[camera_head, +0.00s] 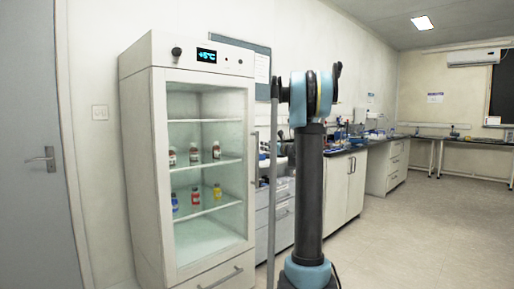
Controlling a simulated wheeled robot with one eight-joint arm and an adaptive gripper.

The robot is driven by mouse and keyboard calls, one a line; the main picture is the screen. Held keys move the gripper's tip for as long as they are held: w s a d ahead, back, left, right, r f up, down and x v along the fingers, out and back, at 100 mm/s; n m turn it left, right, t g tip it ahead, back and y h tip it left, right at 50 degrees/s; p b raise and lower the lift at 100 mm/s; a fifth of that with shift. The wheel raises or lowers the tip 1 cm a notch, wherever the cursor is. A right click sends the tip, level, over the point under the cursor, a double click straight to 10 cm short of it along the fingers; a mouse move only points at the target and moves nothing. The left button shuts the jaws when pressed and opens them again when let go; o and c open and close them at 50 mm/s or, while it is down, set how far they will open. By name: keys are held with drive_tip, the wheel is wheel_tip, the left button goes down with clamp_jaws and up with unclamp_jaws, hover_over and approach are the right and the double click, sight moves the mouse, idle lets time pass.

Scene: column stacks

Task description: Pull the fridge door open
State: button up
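The fridge (134,110) is a tall white cabinet left of centre, with a blue-lit temperature display on top. Its shelves and bottles show clearly inside. A slim dark upright handle (257,156) shows by the right edge of its front. A thin grey upright strip (272,200) stands just right of that. I cannot tell whether this strip is the door seen edge-on, or how far the door is open. My dark arm with blue joints rises right of the strip. My gripper cannot be made out; the arm seems to hide it.
Several small bottles (194,154) stand on the fridge shelves. A drawer with a handle (221,278) is below. White lab cabinets (343,190) with dark worktops run along the wall behind my arm. The floor (420,240) at the right is clear. A grey room door (30,120) is at the far left.

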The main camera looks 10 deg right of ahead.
sight(258, 144)
drive_tip(key=x, duration=1.1)
drive_tip(key=shift+w, duration=0.1)
clamp_jaws()
